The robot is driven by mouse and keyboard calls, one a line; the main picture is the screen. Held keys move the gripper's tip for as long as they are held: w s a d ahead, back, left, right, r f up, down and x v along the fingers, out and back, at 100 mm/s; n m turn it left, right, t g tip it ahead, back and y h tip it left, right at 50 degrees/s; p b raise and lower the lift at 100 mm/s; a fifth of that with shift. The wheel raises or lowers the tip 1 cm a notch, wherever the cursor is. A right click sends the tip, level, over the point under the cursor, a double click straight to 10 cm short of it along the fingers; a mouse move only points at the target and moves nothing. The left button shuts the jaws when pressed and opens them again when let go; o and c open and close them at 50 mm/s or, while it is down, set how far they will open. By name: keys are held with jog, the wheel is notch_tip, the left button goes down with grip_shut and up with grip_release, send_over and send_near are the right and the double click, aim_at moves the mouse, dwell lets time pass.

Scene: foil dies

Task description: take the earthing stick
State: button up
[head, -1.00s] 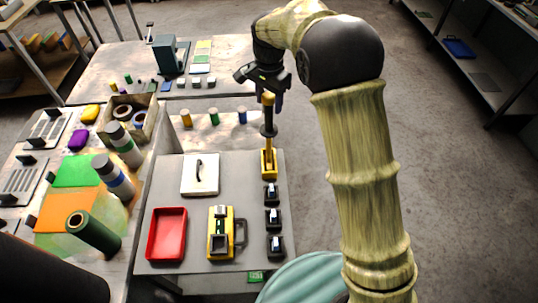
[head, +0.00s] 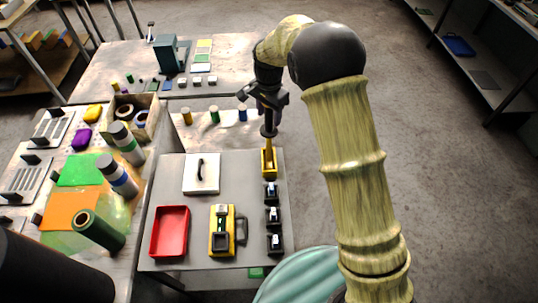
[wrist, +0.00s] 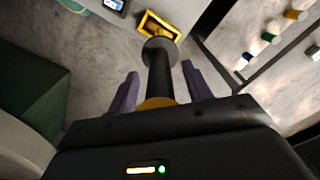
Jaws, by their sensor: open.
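The earthing stick (head: 269,131) stands upright in a yellow holder (head: 269,164) at the back right of the grey board. It has a black grip with a round black guard, and yellow parts above and below. In the wrist view the stick's black grip (wrist: 160,82) runs between the two purple fingers of my gripper (wrist: 160,70), with the guard just beyond the fingertips. My gripper (head: 268,103) is over the upper end of the stick in the head view and hides its top. The fingers are open, with a gap on each side of the grip.
On the grey board (head: 165,190) are a red tray (head: 170,231), a yellow device (head: 221,231), a white plate with a handle (head: 202,173) and several black switches (head: 273,215). Coloured cylinders (head: 214,115) stand behind. Open floor lies to the right.

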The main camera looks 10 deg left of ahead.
grip_shut()
dwell(0.3)
dwell(1.2)
